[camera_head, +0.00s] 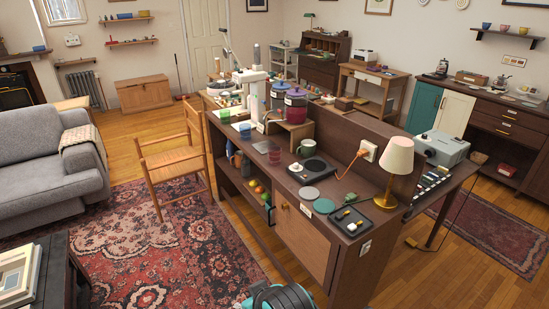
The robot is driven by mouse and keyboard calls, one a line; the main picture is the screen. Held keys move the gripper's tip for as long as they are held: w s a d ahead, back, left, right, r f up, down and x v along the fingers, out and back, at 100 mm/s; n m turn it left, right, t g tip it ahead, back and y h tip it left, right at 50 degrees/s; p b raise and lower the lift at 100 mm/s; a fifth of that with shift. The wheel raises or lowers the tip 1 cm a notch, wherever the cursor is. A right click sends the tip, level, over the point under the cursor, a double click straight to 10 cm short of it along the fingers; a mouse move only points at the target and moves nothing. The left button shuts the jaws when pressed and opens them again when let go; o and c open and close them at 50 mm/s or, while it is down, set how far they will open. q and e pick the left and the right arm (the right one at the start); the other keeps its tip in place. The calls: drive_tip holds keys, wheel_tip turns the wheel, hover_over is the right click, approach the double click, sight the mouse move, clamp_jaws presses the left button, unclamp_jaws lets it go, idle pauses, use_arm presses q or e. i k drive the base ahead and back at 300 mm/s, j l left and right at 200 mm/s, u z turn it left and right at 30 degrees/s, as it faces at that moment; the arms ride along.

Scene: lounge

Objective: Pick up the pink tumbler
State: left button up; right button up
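A small pinkish-red cup (274,154), which looks like the pink tumbler, stands upright on the dark wooden counter (262,172), toward its left front edge. It is small in the picture, so its details are hard to tell. A red-and-purple lidded jar (296,105) stands farther back on a wooden stand. Neither of my grippers shows in the head view.
A wooden chair (175,165) stands left of the counter. A teal-and-black object (280,297) lies at the bottom edge. The patterned rug (150,245) has open floor.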

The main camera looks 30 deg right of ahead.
sight(275, 156)
drive_tip(key=i+l, duration=0.6)
drive_tip(key=i, duration=0.15)
drive_tip(key=i+l+z, duration=0.1)
drive_tip(key=z, duration=0.3)
drive_tip(key=i+z, duration=0.15)
drive_tip(key=z, duration=0.25)
drive_tip(key=i+z, duration=0.15)
drive_tip(key=z, duration=0.25)
drive_tip(key=i+z, duration=0.1)
drive_tip(key=z, duration=0.3)
